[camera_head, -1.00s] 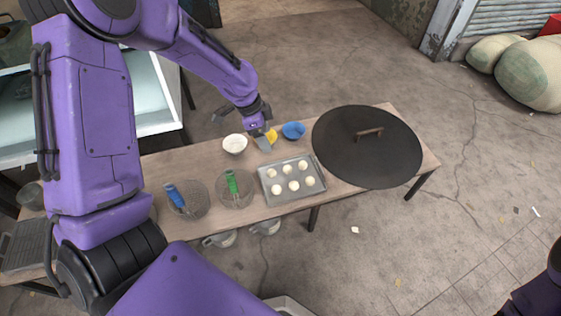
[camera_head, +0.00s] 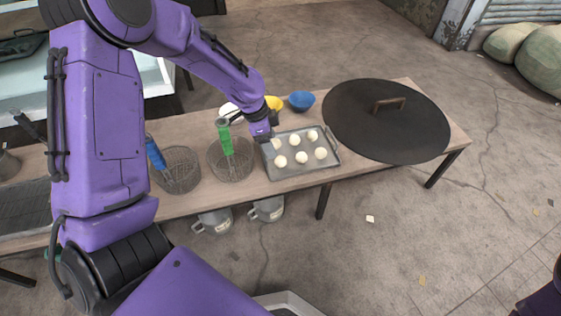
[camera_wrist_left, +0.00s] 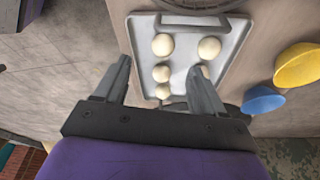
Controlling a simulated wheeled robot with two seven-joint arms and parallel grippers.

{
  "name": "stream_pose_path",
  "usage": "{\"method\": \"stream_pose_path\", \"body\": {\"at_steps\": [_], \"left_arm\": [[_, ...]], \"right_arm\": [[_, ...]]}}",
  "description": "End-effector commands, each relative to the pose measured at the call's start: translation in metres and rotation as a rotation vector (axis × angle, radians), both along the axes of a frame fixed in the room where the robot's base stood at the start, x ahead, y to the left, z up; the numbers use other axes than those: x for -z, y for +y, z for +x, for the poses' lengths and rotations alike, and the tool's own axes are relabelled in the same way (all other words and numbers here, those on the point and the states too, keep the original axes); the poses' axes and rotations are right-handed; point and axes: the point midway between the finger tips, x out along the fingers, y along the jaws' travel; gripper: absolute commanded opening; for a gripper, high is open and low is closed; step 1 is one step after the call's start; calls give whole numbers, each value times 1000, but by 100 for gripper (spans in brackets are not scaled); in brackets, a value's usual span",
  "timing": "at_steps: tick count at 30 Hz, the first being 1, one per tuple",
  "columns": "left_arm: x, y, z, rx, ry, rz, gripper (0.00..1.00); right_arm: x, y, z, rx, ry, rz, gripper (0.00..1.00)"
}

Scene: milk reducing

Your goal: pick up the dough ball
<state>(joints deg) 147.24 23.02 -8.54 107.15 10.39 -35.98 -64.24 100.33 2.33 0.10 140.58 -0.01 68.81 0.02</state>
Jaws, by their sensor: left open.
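Several pale, round dough balls (camera_head: 301,157) sit apart on a grey metal tray (camera_head: 272,173) on the wooden table. My left gripper (camera_head: 264,138) is at the tray's far left corner and hides part of it. In the left wrist view, the open left gripper (camera_wrist_left: 160,70) points at the tray (camera_wrist_left: 234,44). A dough ball (camera_wrist_left: 161,73) shows between its fingers, with another (camera_wrist_left: 162,91) close by. One more ball (camera_wrist_left: 203,71) is partly behind the right-hand finger. I cannot tell the height of the fingertips above the balls. My right gripper is out of view.
Blue (camera_head: 301,101) and yellow (camera_head: 273,102) bowls stand behind the tray, with a white bowl (camera_head: 229,109) near my arm. Wire baskets (camera_head: 232,165) with green and blue handled tools are to the left. A large black round lid (camera_head: 387,130) is to the right.

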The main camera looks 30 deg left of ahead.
Motion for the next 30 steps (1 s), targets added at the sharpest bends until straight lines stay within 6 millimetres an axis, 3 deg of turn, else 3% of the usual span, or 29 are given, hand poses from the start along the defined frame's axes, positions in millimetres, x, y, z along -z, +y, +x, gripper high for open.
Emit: {"method": "stream_pose_path", "body": {"at_steps": [3, 15, 23, 27, 30], "left_arm": [[26, -4, 3, 1, 3, 1, 70], [86, -15, 20, 0, 1, 0, 70], [89, -18, 21, 0, -1, -1, 70], [89, -18, 21, 0, -1, -1, 28], [89, -17, 21, 0, -1, -1, 25]], "right_arm": [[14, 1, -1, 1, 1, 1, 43], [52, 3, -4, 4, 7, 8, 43], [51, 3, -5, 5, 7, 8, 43], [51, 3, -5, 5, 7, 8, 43], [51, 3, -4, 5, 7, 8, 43]]}}
